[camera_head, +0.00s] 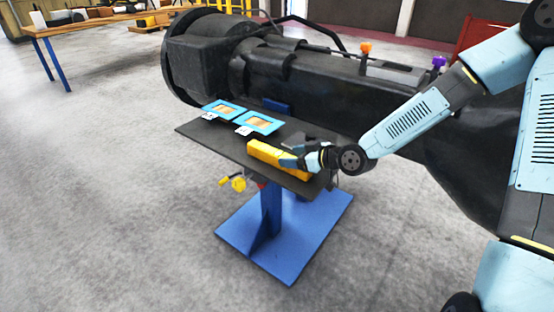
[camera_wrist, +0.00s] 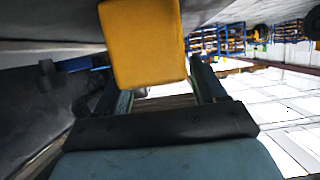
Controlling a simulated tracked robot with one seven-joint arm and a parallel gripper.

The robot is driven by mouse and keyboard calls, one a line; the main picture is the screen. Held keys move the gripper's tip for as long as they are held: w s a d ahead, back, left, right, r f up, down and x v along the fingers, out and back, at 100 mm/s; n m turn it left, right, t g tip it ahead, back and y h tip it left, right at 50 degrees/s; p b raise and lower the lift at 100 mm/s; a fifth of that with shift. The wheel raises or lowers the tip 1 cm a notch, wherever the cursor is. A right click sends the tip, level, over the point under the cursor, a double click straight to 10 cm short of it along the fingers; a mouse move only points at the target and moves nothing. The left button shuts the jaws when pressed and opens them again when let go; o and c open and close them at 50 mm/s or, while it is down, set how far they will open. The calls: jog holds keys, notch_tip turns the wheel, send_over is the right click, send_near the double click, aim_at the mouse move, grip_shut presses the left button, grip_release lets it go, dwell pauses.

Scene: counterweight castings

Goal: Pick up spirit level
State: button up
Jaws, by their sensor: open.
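The yellow spirit level (camera_head: 272,155) lies on the dark table top (camera_head: 222,139), at its near right end. My gripper (camera_head: 292,161) reaches in from the right, with its fingers at the right end of the level. In the wrist view the level (camera_wrist: 143,45) shows as a large yellow block, close to the camera and in line with the space between the fingers. My gripper (camera_wrist: 165,92) is open there, with one finger on each side. I cannot tell whether either finger touches the level.
Two blue-framed pieces (camera_head: 258,123) lie on the table left of the level. A large black casting (camera_head: 325,88) stands right behind the table. A blue pedestal base (camera_head: 285,230) is below. The grey floor (camera_head: 110,200) at left is clear.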

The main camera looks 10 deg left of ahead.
jog(key=shift+x, duration=1.1)
grip_shut()
